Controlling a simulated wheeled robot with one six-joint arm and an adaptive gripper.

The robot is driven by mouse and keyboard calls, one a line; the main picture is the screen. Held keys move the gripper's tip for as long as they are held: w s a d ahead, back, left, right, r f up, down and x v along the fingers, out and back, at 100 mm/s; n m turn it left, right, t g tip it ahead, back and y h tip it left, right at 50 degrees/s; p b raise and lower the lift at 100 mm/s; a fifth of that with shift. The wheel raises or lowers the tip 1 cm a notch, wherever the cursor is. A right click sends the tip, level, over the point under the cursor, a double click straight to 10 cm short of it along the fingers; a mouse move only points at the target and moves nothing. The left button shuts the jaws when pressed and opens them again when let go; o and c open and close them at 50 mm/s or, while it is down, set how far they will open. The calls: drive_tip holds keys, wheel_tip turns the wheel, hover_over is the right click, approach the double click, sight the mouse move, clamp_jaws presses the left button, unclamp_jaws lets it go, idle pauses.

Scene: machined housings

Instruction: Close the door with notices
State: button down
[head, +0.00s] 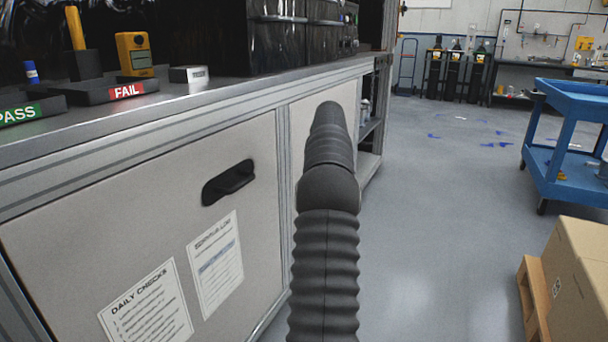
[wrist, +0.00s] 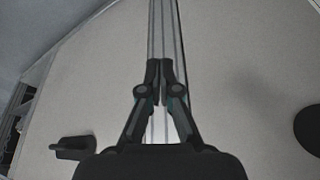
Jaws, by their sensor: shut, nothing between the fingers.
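The door with notices (head: 130,220) is a light grey cabinet panel at the left of the head view. It bears a dark handle (head: 228,183), a "DAILY CHECKS" sheet (head: 147,305) and a second sheet (head: 216,264). The door looks flush or nearly flush with its frame; I cannot tell if a small gap remains. My dark ribbed arm covers part of the cabinet front and hides my gripper in the head view. In the wrist view my gripper (wrist: 160,80) is shut and empty, before a metal post (wrist: 166,30) between two pale panels. No notices show there.
A plain second door (head: 298,125) lies beyond the post, partly behind my arm. The bench top (head: 215,92) above holds trays and a yellow meter (head: 135,54). A blue cart (head: 570,130) and a carton (head: 580,280) on a pallet stand right. Open floor lies between.

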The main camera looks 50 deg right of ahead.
drive_tip(key=d+p+v, duration=0.1)
drive_tip(key=v, duration=0.9)
drive_tip(key=shift+d, duration=0.45)
